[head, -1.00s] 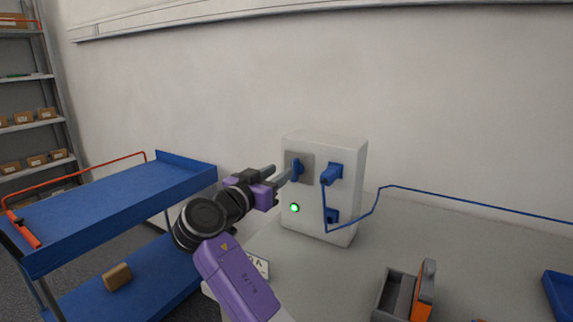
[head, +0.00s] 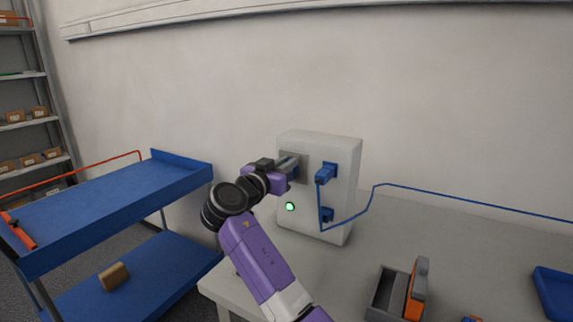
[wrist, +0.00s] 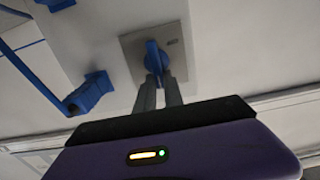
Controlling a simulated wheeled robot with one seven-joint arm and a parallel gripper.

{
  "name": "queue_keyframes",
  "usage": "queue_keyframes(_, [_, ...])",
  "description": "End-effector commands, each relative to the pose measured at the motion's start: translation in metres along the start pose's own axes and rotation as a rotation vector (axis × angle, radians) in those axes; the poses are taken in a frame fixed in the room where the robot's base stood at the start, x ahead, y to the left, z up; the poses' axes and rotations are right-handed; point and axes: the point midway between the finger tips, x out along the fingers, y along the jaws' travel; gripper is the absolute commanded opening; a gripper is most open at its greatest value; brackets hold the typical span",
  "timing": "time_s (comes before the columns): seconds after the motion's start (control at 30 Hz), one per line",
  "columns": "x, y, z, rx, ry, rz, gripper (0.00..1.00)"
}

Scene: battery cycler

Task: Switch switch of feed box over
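The feed box (head: 335,215) is a white box standing on the grey table by the wall. A grey plate (head: 301,163) on its front carries the blue switch knob, which my gripper mostly hides in the head view. In the wrist view the blue switch (wrist: 154,57) shows on its plate, its handle in line with my fingers. My gripper (head: 293,166) is at the switch; in the wrist view its fingers (wrist: 158,80) are close together, one on each side of the handle's near end. A green lamp (head: 290,206) glows below the switch.
Two blue plugs (head: 325,174) sit to the right of the switch, with a blue cable (head: 372,198) running right. A grey and orange holder (head: 388,294) and a blue tray (head: 555,286) are on the table. A blue cart (head: 110,200) stands left.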

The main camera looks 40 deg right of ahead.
Motion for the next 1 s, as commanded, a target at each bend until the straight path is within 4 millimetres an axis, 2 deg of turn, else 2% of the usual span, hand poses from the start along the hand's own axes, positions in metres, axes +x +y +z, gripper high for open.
queue_keyframes(0.37, [0.0,0.0,0.0,-0.01,0.0,0.0,0.0])
queue_keyframes(0.57, [0.0,-0.002,0.0,-0.074,0.0,0.001,0.0])
queue_keyframes(1.0, [-0.001,-0.011,0.002,-0.433,-0.001,-0.001,0.0])
